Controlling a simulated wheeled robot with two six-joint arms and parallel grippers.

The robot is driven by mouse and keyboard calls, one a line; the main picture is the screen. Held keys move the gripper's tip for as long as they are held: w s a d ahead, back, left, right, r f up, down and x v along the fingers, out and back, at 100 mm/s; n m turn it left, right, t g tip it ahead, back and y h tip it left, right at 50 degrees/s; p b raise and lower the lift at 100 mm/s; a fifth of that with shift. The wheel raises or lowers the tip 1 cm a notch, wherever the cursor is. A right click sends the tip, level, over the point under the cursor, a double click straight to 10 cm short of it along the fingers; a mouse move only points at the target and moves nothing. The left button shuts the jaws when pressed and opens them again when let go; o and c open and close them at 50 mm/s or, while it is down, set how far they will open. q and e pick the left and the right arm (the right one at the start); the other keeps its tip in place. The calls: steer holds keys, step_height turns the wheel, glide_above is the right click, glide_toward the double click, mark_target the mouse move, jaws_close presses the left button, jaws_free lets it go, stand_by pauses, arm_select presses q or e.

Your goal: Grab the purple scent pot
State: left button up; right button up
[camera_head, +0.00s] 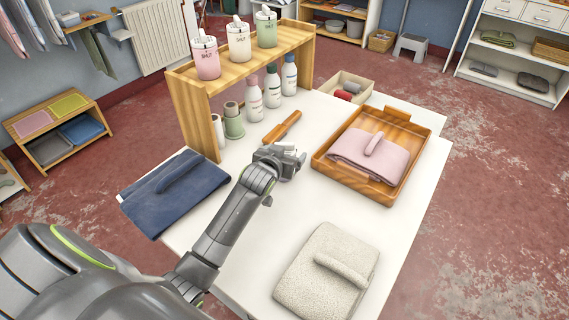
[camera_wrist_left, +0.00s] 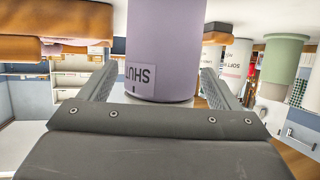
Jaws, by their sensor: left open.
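The purple scent pot (camera_wrist_left: 165,45) fills the middle of the left wrist view. Its label reads SHUT and appears upside down. My left gripper (camera_head: 292,160) is open over the white table, near the brown-handled tool. In the wrist view, its two fingers (camera_wrist_left: 158,80) show one on each side of the pot, with a gap to each. I cannot tell how deep the pot lies between them. In the head view no clearly purple pot shows; a pink pot (camera_head: 205,60) stands at the left end of the wooden shelf. My right gripper is not in view.
Cream (camera_head: 239,42) and green (camera_head: 265,30) pots stand on the shelf (camera_head: 236,68), with bottles (camera_head: 272,83) below. A brown-handled tool (camera_head: 282,127), wooden tray (camera_head: 400,128), blue cloth (camera_head: 175,190) and cream cloth (camera_head: 325,275) lie on the table. The table's middle is mostly clear.

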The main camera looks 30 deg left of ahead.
arm_select(q)
steer(key=shift+c, duration=0.4)
steer(key=c, duration=1)
steer(key=shift+r, duration=0.1)
